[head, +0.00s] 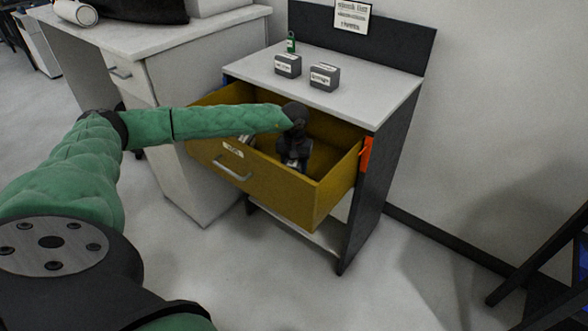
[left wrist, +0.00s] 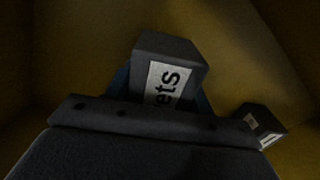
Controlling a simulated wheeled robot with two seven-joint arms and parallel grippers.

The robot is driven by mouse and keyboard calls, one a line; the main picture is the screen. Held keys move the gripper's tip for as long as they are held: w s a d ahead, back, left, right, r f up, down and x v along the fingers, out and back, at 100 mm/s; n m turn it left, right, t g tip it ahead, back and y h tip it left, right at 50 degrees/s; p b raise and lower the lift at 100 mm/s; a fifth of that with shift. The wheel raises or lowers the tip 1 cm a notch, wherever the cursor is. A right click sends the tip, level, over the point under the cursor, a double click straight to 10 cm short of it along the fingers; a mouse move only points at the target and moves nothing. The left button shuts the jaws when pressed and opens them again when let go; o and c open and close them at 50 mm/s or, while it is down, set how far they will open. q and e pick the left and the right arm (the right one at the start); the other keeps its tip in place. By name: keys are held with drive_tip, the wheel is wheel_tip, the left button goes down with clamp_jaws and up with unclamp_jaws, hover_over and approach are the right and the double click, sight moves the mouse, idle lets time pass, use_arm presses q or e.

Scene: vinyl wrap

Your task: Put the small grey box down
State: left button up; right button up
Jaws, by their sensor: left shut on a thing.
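My left gripper (head: 294,158) reaches down inside the open yellow-brown drawer (head: 328,192). In the left wrist view my left gripper (left wrist: 163,98) is shut on a small grey box (left wrist: 170,52), with bluish fingers at either side of it. The box has a white label with dark letters ending in "ets". The drawer's inner surface shows beyond it; I cannot tell whether the box touches the bottom. In the head view the gripper and arm hide the held box. My right gripper is not in view.
Another dark object with a white label (left wrist: 264,123) lies in the drawer at the right of the wrist view. Two grey labelled boxes, one left (head: 288,65) and one right (head: 324,76), and a small green item (head: 291,42) stand on the cabinet top (head: 360,98).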

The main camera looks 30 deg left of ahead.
use_arm(q)
wheel_tip(320, 180, down, 2)
drive_tip(key=shift+f, duration=0.15)
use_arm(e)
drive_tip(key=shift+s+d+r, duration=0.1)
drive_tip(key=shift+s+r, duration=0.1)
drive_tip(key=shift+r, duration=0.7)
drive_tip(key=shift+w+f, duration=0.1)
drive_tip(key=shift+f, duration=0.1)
use_arm(q)
drive_tip(key=o, duration=1)
drive_tip(key=shift+o, duration=0.3)
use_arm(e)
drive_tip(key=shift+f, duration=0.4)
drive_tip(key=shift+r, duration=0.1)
